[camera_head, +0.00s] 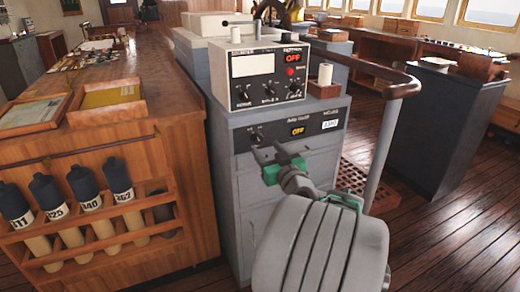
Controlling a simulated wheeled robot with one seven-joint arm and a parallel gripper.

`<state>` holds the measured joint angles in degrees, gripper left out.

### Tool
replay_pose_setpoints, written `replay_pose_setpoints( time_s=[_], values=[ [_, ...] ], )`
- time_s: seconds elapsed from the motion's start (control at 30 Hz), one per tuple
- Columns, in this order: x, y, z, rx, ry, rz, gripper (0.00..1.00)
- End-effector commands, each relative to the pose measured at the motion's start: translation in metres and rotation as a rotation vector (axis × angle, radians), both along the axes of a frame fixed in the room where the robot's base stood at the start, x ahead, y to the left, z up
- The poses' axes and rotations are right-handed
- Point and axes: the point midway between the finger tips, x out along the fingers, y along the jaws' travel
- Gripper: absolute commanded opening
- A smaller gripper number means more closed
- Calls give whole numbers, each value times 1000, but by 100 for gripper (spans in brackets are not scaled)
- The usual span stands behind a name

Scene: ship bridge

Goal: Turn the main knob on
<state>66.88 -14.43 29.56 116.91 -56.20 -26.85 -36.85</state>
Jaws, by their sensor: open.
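A grey console (225,150) stands in the middle with a dark front panel (325,122). A small black knob (256,137) is on this panel's left, and an orange "OFF" display (298,131) is to its right. I cannot read which knob is labelled main. My gripper (269,151) is open and empty, in front of the console just below the panel knob. I cannot tell if it touches the console.
A wooden cabinet (190,165) with trays on top and a rack of dark-capped tubes (85,187) stands close on the left. A curved handrail (385,140) rises at the console's right. A dark cabinet (430,125) stands farther right, with open wooden floor (450,235) before it.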

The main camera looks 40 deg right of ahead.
Motion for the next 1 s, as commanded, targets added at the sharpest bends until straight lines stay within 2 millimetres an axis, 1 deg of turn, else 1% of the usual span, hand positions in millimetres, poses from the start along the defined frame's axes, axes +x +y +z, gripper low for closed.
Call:
replay_pose_setpoints(
  time_s=[0.03,0.1,0.23,0.37,0.57,0.67,1.0],
  values=[
    [11,-1,1,0,0,6,54],
    [25,-6,0,1,2,6,54],
    [44,-13,1,1,2,4,54],
    [53,-17,0,2,2,3,54],
    [53,-17,0,2,3,2,54],
    [53,-17,0,2,3,2,47],
    [53,-17,0,2,3,2,19]
  ],
)
